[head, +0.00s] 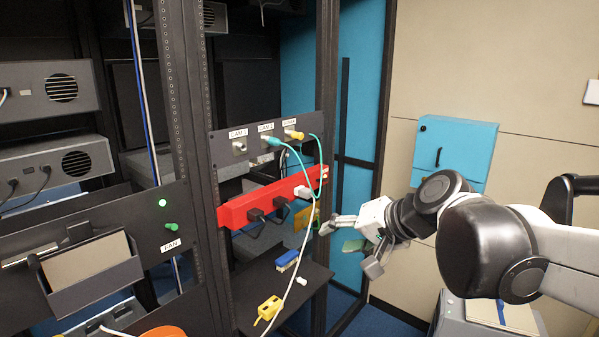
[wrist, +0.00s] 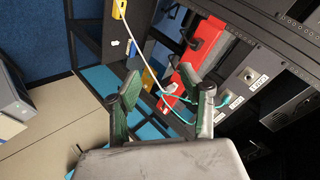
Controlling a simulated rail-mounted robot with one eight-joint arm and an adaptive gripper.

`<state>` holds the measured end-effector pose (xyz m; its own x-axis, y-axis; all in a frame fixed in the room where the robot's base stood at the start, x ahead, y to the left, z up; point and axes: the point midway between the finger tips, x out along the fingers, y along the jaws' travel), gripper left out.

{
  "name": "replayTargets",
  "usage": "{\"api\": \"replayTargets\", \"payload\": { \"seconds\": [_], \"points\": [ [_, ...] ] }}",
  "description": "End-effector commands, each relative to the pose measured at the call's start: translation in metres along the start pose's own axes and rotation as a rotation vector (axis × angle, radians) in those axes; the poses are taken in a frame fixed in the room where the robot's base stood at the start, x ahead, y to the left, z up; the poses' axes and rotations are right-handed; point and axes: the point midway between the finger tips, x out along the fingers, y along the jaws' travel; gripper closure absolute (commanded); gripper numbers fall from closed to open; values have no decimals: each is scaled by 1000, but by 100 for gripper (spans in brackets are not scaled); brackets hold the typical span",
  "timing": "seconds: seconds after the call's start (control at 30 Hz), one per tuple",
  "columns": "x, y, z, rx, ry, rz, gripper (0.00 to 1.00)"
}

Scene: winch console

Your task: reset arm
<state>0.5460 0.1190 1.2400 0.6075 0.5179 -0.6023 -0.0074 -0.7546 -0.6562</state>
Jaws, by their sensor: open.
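My gripper (head: 355,240) shows in the head view at right of centre, in front of the rack's right edge. Its fingers are spread apart with nothing between them. In the wrist view my gripper (wrist: 165,98) shows two green-padded fingers, open and empty. The arm comes in from the right of the head view, bent at a dark joint. The fingers look close to the red power strip (head: 270,197) in the picture, but I see no contact.
The rack holds a connector panel (head: 262,138) with teal and yellow plugs. A shelf (head: 290,300) below carries a blue item (head: 287,260) and a yellow connector (head: 268,309). A white cable hangs nearby. A blue wall box (head: 452,152) is behind the arm.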

Motion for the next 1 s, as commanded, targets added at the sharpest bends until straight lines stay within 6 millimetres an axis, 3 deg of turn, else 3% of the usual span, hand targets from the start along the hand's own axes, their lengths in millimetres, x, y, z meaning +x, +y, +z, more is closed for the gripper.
{"api": "replayTargets", "payload": {
  "seconds": [0.03, 0.3, 0.6, 0.8, 1.0],
  "points": [
    [-7, 14, 17, -33, -2, 43, 59],
    [-46, 86, 86, -218, -15, 284, 59],
    [-82, 158, 141, -387, -26, 511, 59],
    [-91, 175, 152, -430, -28, 569, 59],
    [-92, 176, 152, -433, -28, 573, 59]
  ]
}}
